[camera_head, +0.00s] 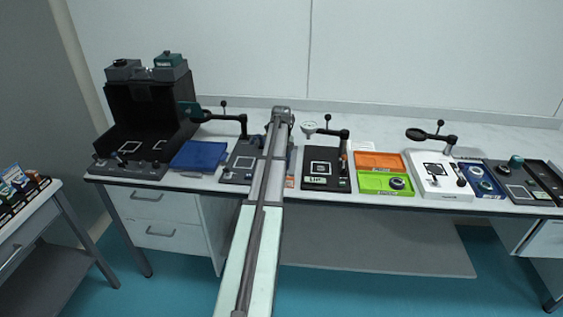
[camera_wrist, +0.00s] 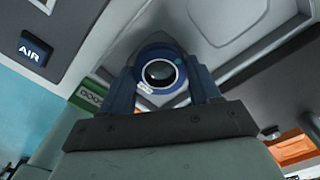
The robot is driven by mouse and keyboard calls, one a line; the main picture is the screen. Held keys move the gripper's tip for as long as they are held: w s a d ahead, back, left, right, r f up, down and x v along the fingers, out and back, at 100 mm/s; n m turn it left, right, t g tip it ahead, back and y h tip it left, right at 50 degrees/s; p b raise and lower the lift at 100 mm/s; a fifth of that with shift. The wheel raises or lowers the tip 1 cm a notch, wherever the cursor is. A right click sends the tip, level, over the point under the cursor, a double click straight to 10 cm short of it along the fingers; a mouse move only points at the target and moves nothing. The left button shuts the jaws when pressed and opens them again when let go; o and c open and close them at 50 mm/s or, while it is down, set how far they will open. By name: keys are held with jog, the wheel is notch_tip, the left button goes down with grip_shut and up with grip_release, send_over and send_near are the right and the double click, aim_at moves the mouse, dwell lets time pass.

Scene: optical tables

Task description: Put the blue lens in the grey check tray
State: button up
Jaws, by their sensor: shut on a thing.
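In the wrist view, my gripper (camera_wrist: 161,84) is shut on the blue lens (camera_wrist: 160,54), a round blue-rimmed piece with a dark glass centre and a small pale label. The dark fingers stand on its left and right. A pale grey surface with darker edges lies beyond the lens; I cannot tell if it is the grey check tray. In the head view my arm reaches over the middle of the table and hides the gripper and lens. I cannot pick out the grey check tray for certain there.
In the head view, a blue tray (camera_head: 200,156) lies left of my arm. An orange tray (camera_head: 380,161), a green tray (camera_head: 374,182) and a white stand (camera_head: 431,188) lie to the right. Stands with upright posts line the table. The wrist view shows an "AIR" label (camera_wrist: 35,48).

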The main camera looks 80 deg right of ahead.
jog(key=shift+f, duration=0.15)
jog(key=o, duration=1.2)
jog(key=shift+c, duration=0.2)
notch_tip(320, 180, up, 12)
